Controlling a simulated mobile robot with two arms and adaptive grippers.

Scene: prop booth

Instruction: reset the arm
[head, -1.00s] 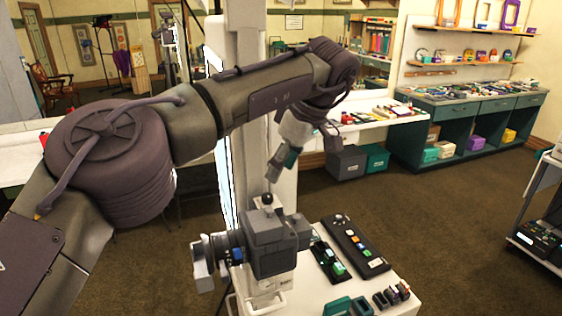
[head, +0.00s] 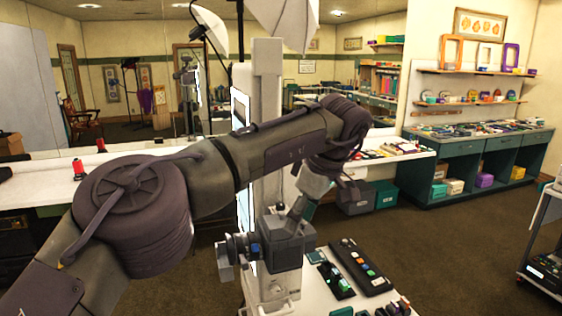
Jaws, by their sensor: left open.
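My left arm comes in from the left and bends down at the wrist. My left gripper (head: 296,212) points down and left, small and partly dark, beside the top of a grey camera-like device (head: 276,246). It looks open, with nothing seen in it. I cannot tell whether it touches the device or only overlaps it in the picture. My right gripper is not in view.
The device stands by a white table (head: 316,296) holding a black button panel (head: 360,264) and small green-and-black items. A pale column (head: 267,95) rises behind my arm. A teal counter (head: 470,165) lines the right wall; a cart (head: 545,245) stands at right. Carpet between is clear.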

